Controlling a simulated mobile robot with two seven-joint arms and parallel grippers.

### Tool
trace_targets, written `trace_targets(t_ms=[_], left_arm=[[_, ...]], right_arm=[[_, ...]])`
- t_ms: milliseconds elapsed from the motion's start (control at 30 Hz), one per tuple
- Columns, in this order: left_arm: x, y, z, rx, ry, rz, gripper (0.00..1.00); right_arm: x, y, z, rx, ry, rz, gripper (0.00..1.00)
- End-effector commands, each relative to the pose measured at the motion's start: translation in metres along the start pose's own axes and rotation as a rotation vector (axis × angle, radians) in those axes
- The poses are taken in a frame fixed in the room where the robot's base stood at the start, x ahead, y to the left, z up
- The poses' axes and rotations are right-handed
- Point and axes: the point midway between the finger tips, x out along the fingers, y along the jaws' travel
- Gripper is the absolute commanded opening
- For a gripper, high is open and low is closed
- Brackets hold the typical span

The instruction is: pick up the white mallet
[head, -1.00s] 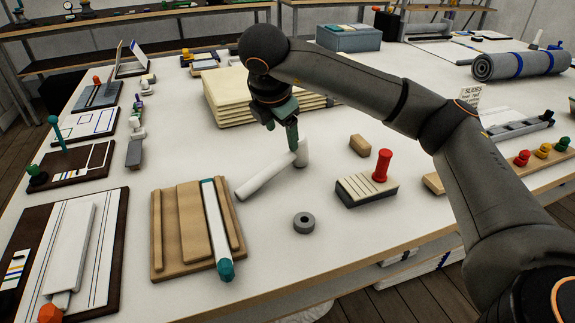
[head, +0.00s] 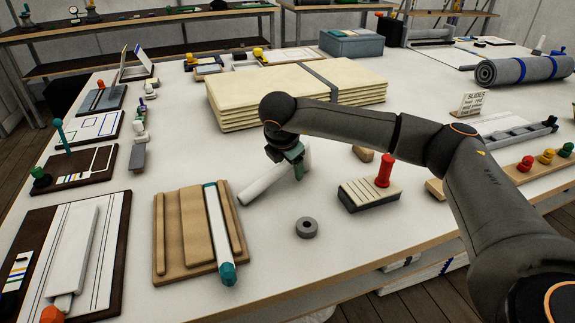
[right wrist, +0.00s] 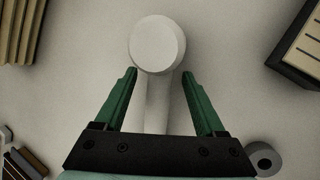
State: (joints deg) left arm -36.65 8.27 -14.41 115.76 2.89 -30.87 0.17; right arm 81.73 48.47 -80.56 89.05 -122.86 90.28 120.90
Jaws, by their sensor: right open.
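The white mallet (head: 263,184) lies on the white table, its handle pointing toward the lower left in the head view. Its head end is partly hidden behind my right gripper (head: 290,165). In the right wrist view, the mallet's round head (right wrist: 157,44) is just beyond the fingertips, and its handle (right wrist: 157,100) runs back between the two green fingers. My right gripper (right wrist: 158,82) is open and above the mallet, with nothing gripped. My left gripper is not in view.
A grey ring (head: 307,227) lies in front of the mallet. A slatted block with a red peg (head: 369,194) is to the right. A wooden tray with a white spar (head: 172,238) is to the left. A stack of cream cloth (head: 236,113) lies behind.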

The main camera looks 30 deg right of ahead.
Motion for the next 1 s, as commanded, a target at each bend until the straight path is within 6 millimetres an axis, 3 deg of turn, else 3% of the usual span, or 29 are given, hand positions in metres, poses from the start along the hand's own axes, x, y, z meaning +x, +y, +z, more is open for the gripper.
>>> trace_targets(t_ms=[267, 867, 1000], left_arm=[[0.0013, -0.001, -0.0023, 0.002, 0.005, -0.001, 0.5], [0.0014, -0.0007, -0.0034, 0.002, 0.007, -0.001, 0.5], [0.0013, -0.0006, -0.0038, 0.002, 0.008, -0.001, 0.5]], right_arm=[[0.0021, 0.0004, -0.0003, -0.001, 0.001, 0.002, 0.7], [0.0017, 0.0004, -0.0003, -0.001, 0.001, 0.001, 0.02], [0.0018, 0.0003, -0.0003, -0.001, 0.001, 0.001, 0.0]])
